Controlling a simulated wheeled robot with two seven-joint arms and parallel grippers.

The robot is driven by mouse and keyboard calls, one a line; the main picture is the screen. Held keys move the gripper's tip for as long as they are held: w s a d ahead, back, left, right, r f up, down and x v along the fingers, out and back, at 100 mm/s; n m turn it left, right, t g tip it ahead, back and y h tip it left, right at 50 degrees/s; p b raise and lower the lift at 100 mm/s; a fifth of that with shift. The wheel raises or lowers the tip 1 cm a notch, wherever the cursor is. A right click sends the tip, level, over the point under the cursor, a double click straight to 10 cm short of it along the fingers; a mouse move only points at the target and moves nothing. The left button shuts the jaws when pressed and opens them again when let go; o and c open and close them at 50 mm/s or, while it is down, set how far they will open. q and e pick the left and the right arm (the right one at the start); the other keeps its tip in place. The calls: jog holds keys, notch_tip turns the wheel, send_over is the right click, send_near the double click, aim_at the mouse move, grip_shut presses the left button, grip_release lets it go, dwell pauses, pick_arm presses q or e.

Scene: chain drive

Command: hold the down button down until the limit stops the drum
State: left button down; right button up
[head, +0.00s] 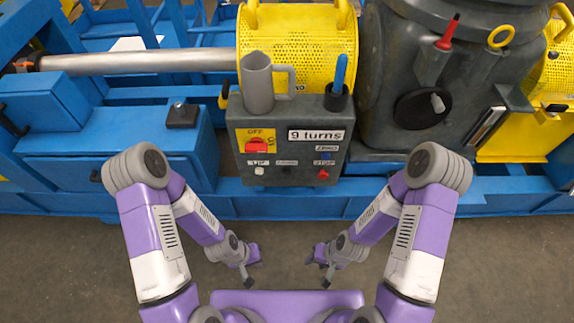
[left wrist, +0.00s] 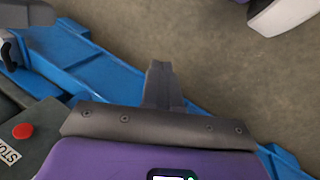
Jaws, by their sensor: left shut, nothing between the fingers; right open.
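The grey control box (head: 300,135) stands on the blue frame and faces me. Its lower row has a white button (head: 259,171) under UP, a dark button (head: 286,171) under a small dark label too small to read, and a red STOP button (head: 323,174). A plate on it reads "9 turns". My left gripper (head: 248,280) is shut and empty, below and apart from the box; its closed fingers show in the left wrist view (left wrist: 160,85). My right gripper (head: 326,278) is open and empty, also below the box. I cannot make out the drum or limit for sure.
A red switch (head: 257,145) sits on a yellow OFF plate. A grey mug (head: 259,85) and a cup holding a blue tool (head: 340,75) stand on the box. Yellow perforated guard (head: 297,40) and dark housing (head: 440,80) lie behind. Bare floor is free before the frame.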

pick_arm(q)
jog(key=s+d+n+g+h+p, duration=0.2)
jog(key=s+d+n+g+p, duration=0.15)
jog(key=n, duration=0.65)
jog(key=w+d+r+n+t+h+p, duration=0.15)
jog(key=d+r+n+h+p, duration=0.3)
jog(key=d+n, duration=0.65)
jog(key=w+a+n+t+p, duration=0.2)
jog(key=w+n+t, duration=0.4)
jog(key=n, duration=0.8)
jog(key=w+a+r+n+t+p, duration=0.1)
jog(key=w+a+n+t, duration=0.2)
jog(key=w+n, duration=1)
jog(key=n+t, duration=0.1)
jog(key=t, duration=0.2)
jog(key=shift+a+r+p, duration=0.2)
jog(key=shift+a+p, duration=0.15)
